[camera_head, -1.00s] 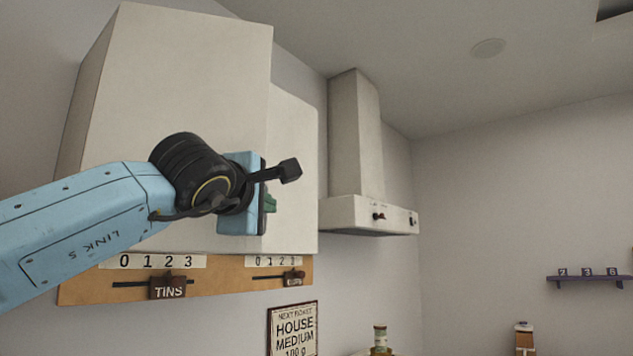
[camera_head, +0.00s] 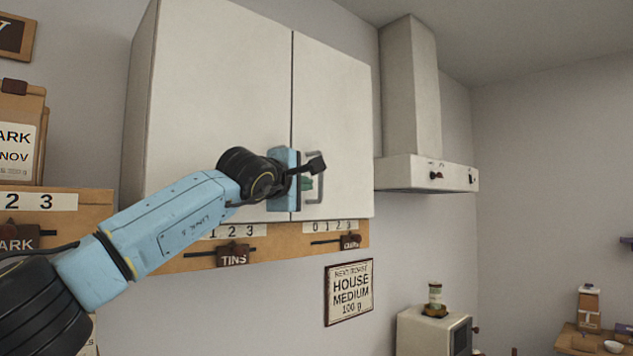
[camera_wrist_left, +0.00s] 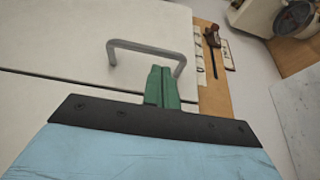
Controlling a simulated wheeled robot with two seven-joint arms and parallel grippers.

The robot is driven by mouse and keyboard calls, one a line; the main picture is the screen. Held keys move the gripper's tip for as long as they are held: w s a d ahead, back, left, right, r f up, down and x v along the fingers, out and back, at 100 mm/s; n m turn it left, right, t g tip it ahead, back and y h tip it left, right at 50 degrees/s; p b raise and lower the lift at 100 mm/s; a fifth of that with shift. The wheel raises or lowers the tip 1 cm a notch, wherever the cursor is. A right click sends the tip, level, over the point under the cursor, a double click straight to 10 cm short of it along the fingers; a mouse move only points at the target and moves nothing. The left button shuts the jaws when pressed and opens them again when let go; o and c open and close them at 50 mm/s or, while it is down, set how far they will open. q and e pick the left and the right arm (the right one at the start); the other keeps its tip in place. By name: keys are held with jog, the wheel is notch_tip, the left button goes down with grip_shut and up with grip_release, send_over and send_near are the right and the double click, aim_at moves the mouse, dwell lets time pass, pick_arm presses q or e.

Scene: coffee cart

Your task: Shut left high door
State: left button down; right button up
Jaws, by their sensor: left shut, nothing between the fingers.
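The left high door (camera_head: 215,100) is the left white panel of the wall cabinet. It looks flush with the right door (camera_head: 343,110), with a thin dark seam between them. My left gripper (camera_head: 309,183) is shut and empty in front of the doors near the seam, low down. Its green fingers (camera_wrist_left: 162,88) show together in the left wrist view, beside a grey bar handle (camera_wrist_left: 147,48). That handle also shows in the head view (camera_head: 319,170), on the right door. The left door's own handle is hidden behind my gripper. My right gripper is not in view.
A wooden rail (camera_head: 285,243) with number labels runs under the cabinet. A range hood (camera_head: 425,172) hangs to the right. A framed sign (camera_head: 348,291) is on the wall below, and a white machine (camera_head: 432,333) stands at the lower right.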

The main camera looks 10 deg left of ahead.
pick_arm(q)
jog(key=shift+s+d, duration=0.1)
jog(key=shift+d, duration=0.05)
jog(key=shift+s+d+f+b, duration=0.1)
jog(key=shift+s+d+b, duration=0.15)
jog(key=shift+b, duration=0.15)
jog(key=s+d+b, duration=0.6)
jog(key=s+d, duration=0.3)
jog(key=shift+d, duration=0.3)
jog(key=shift+w, duration=0.1)
